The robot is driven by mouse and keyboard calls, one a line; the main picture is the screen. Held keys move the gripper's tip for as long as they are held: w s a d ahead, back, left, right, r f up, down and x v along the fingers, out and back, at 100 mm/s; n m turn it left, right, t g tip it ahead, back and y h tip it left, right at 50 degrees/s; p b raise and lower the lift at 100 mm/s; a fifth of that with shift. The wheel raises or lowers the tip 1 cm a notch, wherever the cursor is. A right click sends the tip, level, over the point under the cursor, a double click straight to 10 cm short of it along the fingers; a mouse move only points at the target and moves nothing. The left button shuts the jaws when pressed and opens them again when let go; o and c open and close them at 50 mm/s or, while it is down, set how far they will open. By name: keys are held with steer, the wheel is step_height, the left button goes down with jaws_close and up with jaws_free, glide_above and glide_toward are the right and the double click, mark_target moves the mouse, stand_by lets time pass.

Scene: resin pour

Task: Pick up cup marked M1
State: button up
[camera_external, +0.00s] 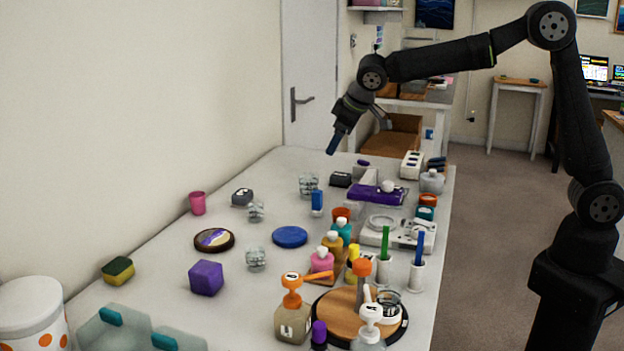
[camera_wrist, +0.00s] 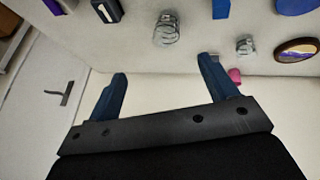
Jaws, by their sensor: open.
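Several clear cups stand on the table: one at the back middle (camera_external: 308,185), one left of it (camera_external: 256,211), one farther forward (camera_external: 256,258), and one on the round wooden board (camera_external: 388,303). No M1 mark is readable on any of them. In the wrist view, one clear cup (camera_wrist: 166,28) is above and beyond my fingertips, and a smaller-looking one (camera_wrist: 245,45) is to the right. My gripper (camera_external: 338,140) is raised over the far end of the table, open and empty. Its two blue fingers (camera_wrist: 162,68) are apart, touching nothing.
A pink cup (camera_external: 197,203) and a dark labelled block (camera_external: 242,197) stand near the wall at left. A blue disc (camera_external: 290,237) lies mid-table. Pump bottles (camera_external: 293,320) and pen holders (camera_external: 416,276) crowd the right side. There is bare table around the disc.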

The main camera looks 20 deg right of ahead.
steer(key=w+a+m+g, duration=0.1)
steer(key=w+m+g, duration=0.1)
steer(key=w+m, duration=0.15)
steer(key=m, duration=0.1)
glide_toward(309, 181)
steer(key=w+f, duration=0.2)
steer(key=f, duration=0.1)
steer(key=w+f, duration=0.1)
steer(key=f, duration=0.1)
steer(key=shift+w+d, duration=0.4)
steer(key=shift+x, duration=3.05)
steer(key=shift+w+a+r, duration=0.1)
steer(key=shift+w+r, duration=0.05)
steer(key=c, duration=1.1)
